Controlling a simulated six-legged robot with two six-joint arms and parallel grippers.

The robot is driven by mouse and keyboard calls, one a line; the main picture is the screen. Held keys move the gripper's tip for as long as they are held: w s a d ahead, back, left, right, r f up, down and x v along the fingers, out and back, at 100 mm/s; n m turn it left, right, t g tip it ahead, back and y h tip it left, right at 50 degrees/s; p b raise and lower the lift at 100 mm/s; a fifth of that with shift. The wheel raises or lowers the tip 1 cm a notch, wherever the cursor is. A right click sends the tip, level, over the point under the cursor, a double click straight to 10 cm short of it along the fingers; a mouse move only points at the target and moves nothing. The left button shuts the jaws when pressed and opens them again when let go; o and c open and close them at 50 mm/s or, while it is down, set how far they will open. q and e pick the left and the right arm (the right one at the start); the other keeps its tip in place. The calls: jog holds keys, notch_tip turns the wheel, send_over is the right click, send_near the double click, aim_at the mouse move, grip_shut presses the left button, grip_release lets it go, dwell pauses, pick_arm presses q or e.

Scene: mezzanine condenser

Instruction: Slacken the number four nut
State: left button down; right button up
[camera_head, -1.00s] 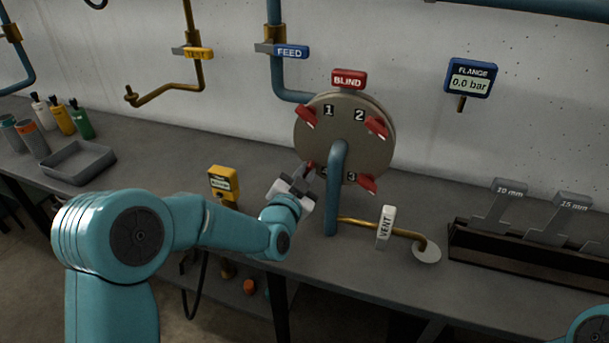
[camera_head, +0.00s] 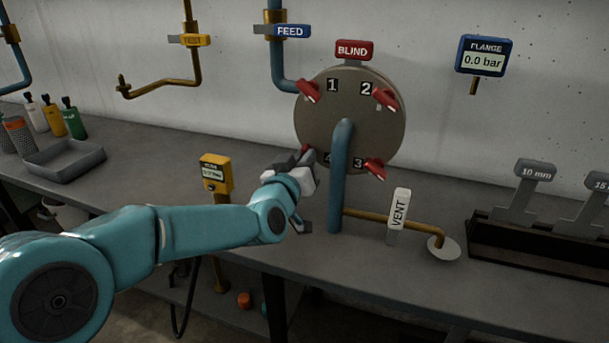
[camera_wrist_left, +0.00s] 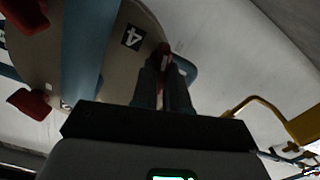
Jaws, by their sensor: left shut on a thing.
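The round grey-brown flange cover (camera_head: 330,115) carries red wing nuts by the numbers 1 to 4. The number four nut (camera_head: 305,149) is at its lower left, mostly hidden by my left gripper (camera_head: 301,162). In the left wrist view, the two fingers (camera_wrist_left: 174,80) are shut on the red nut (camera_wrist_left: 163,50), beside the 4 label (camera_wrist_left: 131,36). Nuts one (camera_head: 308,91), two (camera_head: 386,98) and three (camera_head: 375,168) show clear of the gripper. My right gripper is not in view.
A blue pipe (camera_head: 341,190) stands in front of the cover, close right of my gripper. The VENT handle (camera_head: 399,210) is further right. The FLANGE gauge (camera_head: 484,60) reads 0.0 bar. A yellow box (camera_head: 216,174) stands left. A spanner rack (camera_head: 520,245) is at right.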

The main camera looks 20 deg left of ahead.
pick_arm(q)
jog(key=n+b, duration=0.6)
jog(key=n, duration=0.1)
jog(key=shift+a+r+n, duration=0.15)
jog(key=shift+a+n, duration=0.05)
jog(key=shift+n, duration=0.1)
jog(key=shift+b, duration=0.35)
jog(key=c, duration=1.3)
grip_release()
jog(key=shift+o, duration=0.8)
jog(key=shift+w, duration=0.1)
